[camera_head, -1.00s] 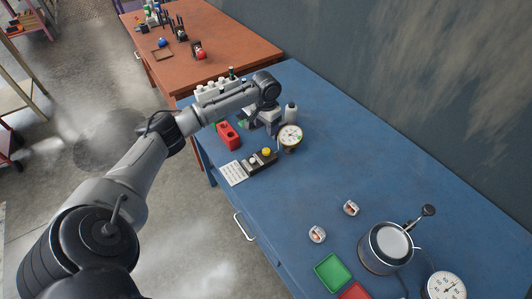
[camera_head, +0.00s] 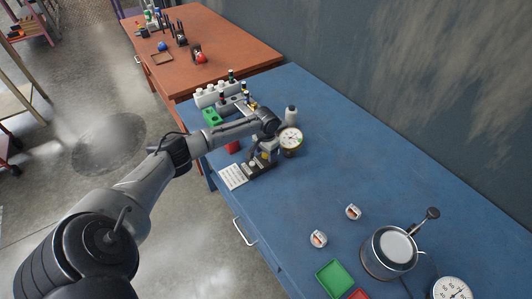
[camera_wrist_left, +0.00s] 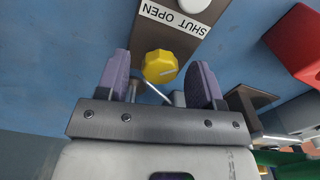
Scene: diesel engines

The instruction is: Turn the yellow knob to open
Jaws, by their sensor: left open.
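The yellow knob (camera_wrist_left: 159,66) sits on a dark panel (camera_wrist_left: 200,42) on the blue table, near a label reading SHUT OPEN (camera_wrist_left: 174,18). In the left wrist view it lies between the two purple-grey fingers of my left gripper (camera_wrist_left: 160,82), with a gap on each side. In the head view my left gripper (camera_head: 265,157) points down over the panel and largely hides the knob. The gripper is open and holds nothing. My right gripper is not in view.
A round gauge (camera_head: 290,139) stands close beside the gripper, and a red block (camera_head: 232,147) lies on its other side. A white printed card (camera_head: 232,176) lies in front. Bottles (camera_head: 211,97) stand behind. The table's middle is clear.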

